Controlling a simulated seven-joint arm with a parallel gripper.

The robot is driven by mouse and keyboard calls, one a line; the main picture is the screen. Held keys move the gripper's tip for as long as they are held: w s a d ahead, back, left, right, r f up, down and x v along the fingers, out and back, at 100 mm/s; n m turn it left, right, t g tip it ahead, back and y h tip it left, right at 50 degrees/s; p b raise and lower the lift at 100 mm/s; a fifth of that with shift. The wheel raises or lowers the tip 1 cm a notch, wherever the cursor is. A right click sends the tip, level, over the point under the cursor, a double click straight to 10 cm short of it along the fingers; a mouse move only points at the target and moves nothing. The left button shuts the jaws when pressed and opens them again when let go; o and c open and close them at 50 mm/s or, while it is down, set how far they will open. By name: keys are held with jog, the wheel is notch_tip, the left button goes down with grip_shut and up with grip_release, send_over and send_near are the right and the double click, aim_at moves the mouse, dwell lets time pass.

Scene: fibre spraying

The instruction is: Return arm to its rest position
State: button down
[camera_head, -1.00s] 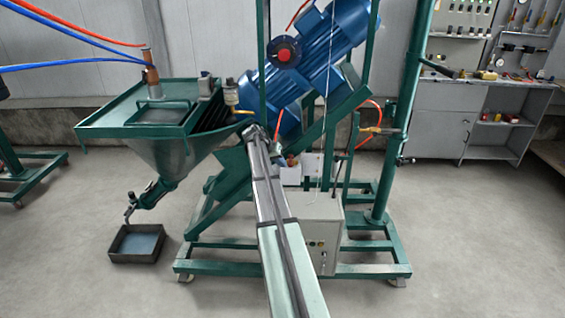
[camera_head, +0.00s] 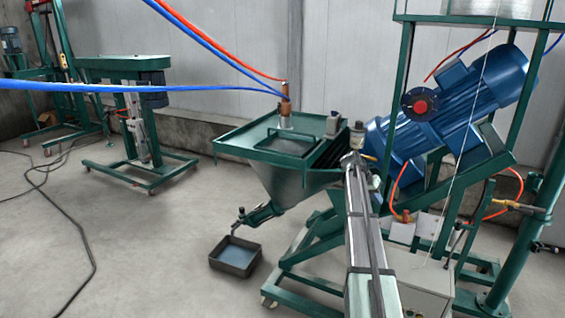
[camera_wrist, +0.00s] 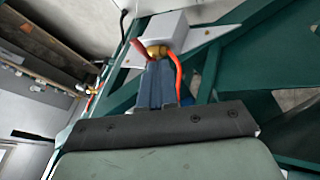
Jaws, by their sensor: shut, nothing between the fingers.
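My arm reaches up from the bottom of the head view, and my gripper (camera_head: 357,160) is at its far end, in front of the green spraying machine (camera_head: 480,150). The tip lies in the picture just right of the green hopper (camera_head: 285,160) and left of the blue motor (camera_head: 460,100). In the wrist view my gripper (camera_wrist: 158,75) shows its two grey-blue fingers together, with nothing held. Beyond the fingers are a brass fitting (camera_wrist: 156,50) and an orange hose (camera_wrist: 177,78). I cannot tell whether the fingers touch them.
A dark tray (camera_head: 236,255) of bluish liquid stands on the floor below the hopper spout. Red and blue hoses (camera_head: 140,88) cross to the hopper top. A green wheeled stand (camera_head: 135,120) is at the back left. The floor at left is open except for a dark cable (camera_head: 75,215).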

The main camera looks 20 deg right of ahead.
jog(key=s+a+f+n+y, duration=0.25)
jog(key=s+a+f, duration=0.35)
jog(key=a+f, duration=0.4)
jog(key=s+a+f+n+t+y, duration=0.1)
jog(key=s+a+f+n+y, duration=0.15)
jog(key=s+a+f, duration=0.75)
jog(key=s+a+f+n+y, duration=0.25)
jog(key=a+f, duration=0.55)
jog(key=f, duration=0.5)
jog(key=s+a+f+n+g, duration=0.1)
jog(key=s+a+f, duration=0.4)
jog(key=s, duration=0.6)
jog(key=s+a+f+n+g, duration=0.1)
jog(key=s+a+f+g, duration=0.2)
jog(key=s, duration=0.9)
jog(key=s+a+f+n+g, duration=0.2)
jog(key=s+a+f, duration=0.6)
jog(key=s+a, duration=0.3)
jog(key=shift+s+a+f, duration=0.2)
jog(key=shift+a+f, duration=0.2)
jog(key=shift+a, duration=0.2)
jog(key=shift+d, duration=0.1)
